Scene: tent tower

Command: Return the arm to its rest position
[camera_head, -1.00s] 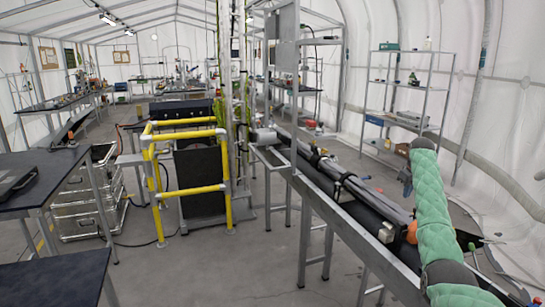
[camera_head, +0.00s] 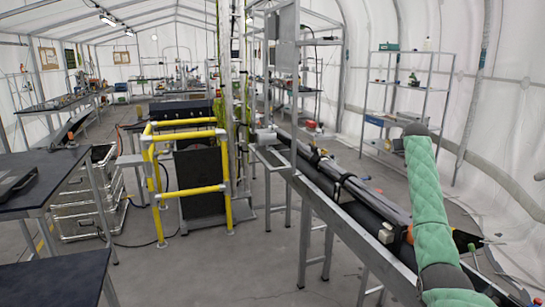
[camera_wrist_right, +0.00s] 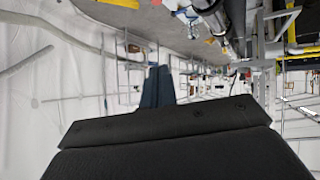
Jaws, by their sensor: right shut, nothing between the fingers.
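My right arm, in a green quilted sleeve (camera_head: 432,220), rises at the right of the head view to a dark rounded elbow (camera_head: 416,129). Its forearm and hand are mostly hidden behind the sleeve there. In the right wrist view my right gripper (camera_wrist_right: 158,72) shows as dark, narrow fingers beyond a wide black hand body. The fingers are together with nothing between them, and they appear clear of any surface. My left gripper is in neither view.
A long metal rail (camera_head: 345,222) carrying a clamped dark tube (camera_head: 365,200) runs beside the right arm. A wire shelf (camera_head: 410,90) stands behind it. Yellow railings (camera_head: 192,192), dark tables (camera_head: 40,175) and metal cases (camera_head: 90,205) are at left. Grey floor (camera_head: 250,265) is clear in the middle.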

